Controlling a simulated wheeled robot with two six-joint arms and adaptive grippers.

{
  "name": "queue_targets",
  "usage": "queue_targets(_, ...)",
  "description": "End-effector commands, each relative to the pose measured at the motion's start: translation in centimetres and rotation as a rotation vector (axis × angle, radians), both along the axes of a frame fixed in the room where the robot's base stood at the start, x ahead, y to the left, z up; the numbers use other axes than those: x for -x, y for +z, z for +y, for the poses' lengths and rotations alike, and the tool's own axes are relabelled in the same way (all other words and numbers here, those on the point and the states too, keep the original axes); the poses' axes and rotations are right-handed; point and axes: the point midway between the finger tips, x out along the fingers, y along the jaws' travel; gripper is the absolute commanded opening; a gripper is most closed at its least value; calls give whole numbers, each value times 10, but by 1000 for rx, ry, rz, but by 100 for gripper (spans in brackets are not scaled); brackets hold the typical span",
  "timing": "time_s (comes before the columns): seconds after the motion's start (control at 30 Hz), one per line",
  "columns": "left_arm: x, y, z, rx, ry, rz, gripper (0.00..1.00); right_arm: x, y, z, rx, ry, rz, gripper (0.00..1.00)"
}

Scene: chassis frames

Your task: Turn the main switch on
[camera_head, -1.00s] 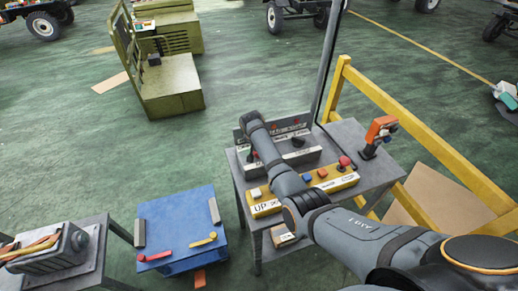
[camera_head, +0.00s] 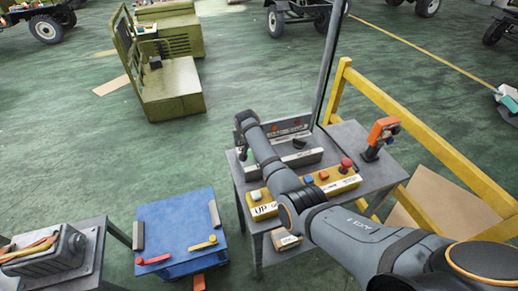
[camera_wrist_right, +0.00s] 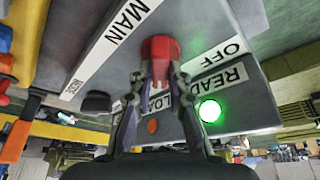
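The main switch is a red knob (camera_wrist_right: 160,58) on a grey panel, between the words MAIN and OFF in the right wrist view. My right gripper (camera_wrist_right: 160,78) has its two fingers close against both sides of the knob and looks shut on it. A round green lamp (camera_wrist_right: 210,111) is lit beside the READ label. In the head view my right arm reaches over the grey control box (camera_head: 305,158); the arm hides the gripper and the switch there. My left gripper is in no view.
A yellow button strip (camera_head: 335,186) with a red mushroom button (camera_head: 346,164) lies in front of the box. An orange-headed device (camera_head: 383,130) stands to the right, before a yellow rail (camera_head: 410,120). A blue table (camera_head: 180,225) stands to the left, with open green floor behind it.

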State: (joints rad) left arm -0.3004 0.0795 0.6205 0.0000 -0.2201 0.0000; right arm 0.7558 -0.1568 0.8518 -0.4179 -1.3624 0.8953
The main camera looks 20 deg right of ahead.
Motion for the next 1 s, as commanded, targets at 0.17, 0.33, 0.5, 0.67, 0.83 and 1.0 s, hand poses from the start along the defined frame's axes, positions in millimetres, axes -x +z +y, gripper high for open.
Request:
queue_targets(0.17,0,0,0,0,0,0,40,0,1,0,-1,0,-2,40)
queue_targets(0.33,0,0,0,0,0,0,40,0,0,0,-1,-1,-1,40)
queue_targets(0.5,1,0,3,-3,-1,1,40,0,3,1,-1,0,-2,40)
queue_targets(0.67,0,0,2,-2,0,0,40,7,27,9,-3,0,-6,40)
queue_targets(0.83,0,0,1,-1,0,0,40,19,67,20,-3,-1,-5,40)
queue_targets(1.0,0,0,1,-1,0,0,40,28,97,29,-2,-1,-3,40)
